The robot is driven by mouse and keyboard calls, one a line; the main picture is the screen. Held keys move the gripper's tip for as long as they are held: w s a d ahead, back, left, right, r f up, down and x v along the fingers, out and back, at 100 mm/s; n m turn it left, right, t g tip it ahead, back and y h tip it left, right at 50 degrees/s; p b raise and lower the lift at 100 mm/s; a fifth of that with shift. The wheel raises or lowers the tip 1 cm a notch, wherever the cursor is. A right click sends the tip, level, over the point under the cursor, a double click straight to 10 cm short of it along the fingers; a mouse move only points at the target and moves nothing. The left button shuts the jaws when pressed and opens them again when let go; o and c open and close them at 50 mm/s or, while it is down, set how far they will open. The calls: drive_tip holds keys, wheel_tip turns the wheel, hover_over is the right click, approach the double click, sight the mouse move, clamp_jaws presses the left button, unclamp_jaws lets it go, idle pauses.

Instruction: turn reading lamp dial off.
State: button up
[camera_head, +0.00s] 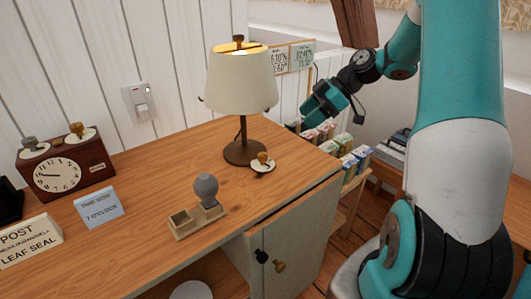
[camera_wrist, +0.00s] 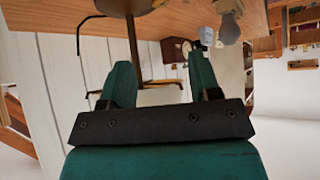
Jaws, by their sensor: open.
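The reading lamp (camera_head: 240,85) stands upright on the wooden desk, with a cream shade lit at the top and a dark round base. A white dial plate with a small brass-coloured knob (camera_head: 262,162) lies just right of the lamp base, at its front. My gripper (camera_head: 312,112) is in the air right of the lamp shade, above the desk's right edge, apart from the dial. In the wrist view my gripper (camera_wrist: 162,78) has its two green fingers spread, with nothing held. The dark lamp base (camera_wrist: 125,6) shows at the top there; the dial is not clear.
The desk (camera_head: 150,190) holds a clock (camera_head: 58,174) with two knobs on top, signs, and a wooden holder (camera_head: 198,220) with a grey bulb-shaped piece. A wall switch (camera_head: 139,103) is behind. Several small boxes (camera_head: 345,142) stand right of the desk. The desk's front middle is clear.

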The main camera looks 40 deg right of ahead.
sight(263, 154)
drive_tip(key=x, duration=1.7)
drive_tip(key=shift+d+r, duration=0.1)
drive_tip(key=shift+c, duration=0.5)
drive_tip(key=c, duration=0.8)
drive_tip(key=shift+m+t+h+b, duration=0.5)
drive_tip(key=shift+m+t+b, duration=0.15)
drive_tip(key=shift+m, duration=0.25)
drive_tip(key=o, duration=0.9)
